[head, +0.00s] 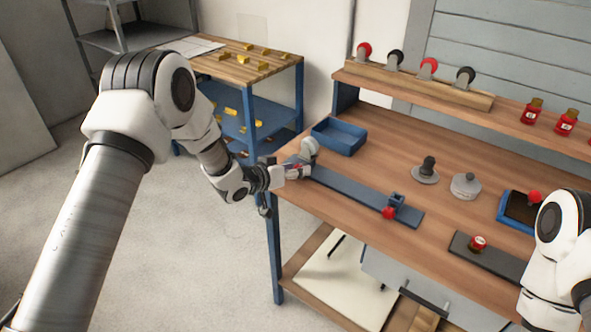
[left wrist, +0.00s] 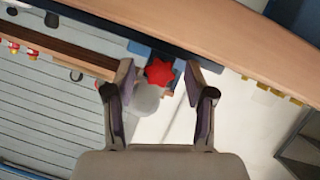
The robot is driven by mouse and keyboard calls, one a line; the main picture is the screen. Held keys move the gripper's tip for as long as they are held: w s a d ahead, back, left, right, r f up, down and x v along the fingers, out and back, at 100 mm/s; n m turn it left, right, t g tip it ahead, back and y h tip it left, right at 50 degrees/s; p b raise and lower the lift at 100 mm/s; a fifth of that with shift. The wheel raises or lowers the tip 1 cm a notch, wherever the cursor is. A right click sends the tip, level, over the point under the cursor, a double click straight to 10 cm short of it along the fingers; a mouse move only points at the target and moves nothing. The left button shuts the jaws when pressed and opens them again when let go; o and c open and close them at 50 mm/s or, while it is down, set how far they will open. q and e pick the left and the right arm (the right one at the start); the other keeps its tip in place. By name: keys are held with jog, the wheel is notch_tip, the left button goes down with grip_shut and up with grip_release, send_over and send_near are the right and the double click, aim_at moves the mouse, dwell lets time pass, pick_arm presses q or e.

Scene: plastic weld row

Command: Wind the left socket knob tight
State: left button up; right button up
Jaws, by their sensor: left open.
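The left socket knob, a red star-shaped knob (left wrist: 160,72), shows between the fingertips of my left gripper (left wrist: 160,76) in the left wrist view. The fingers are open, with a gap on both sides of the knob. In the head view my left gripper (head: 297,172) is at the left end of a long dark blue rail (head: 345,190), and mostly hides this knob. A grey round part (left wrist: 146,100) sits beside the knob; it also shows in the head view (head: 309,147). A second red knob (head: 388,212) is at the rail's right end. My right gripper is out of view.
A blue tray (head: 339,137) stands just behind the rail. Grey round pieces (head: 466,186) sit in the bench's middle. A dark strip with a red jar (head: 478,243) lies at front right. A shelf (head: 410,85) with red and black rollers runs along the back.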

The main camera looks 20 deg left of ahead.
pick_arm(q)
grip_shut()
jog(key=shift+d, duration=0.1)
dwell(0.3)
jog(key=shift+m+y+b, duration=0.65)
jog(key=shift+m+y, duration=0.05)
jog(key=shift+m, duration=0.2)
jog(key=shift+d+m+t+y+b, duration=0.1)
jog(key=shift+m+t+y+b, duration=0.3)
jog(key=shift+m+y+b, duration=0.35)
jog(key=shift+m, duration=0.25)
grip_release()
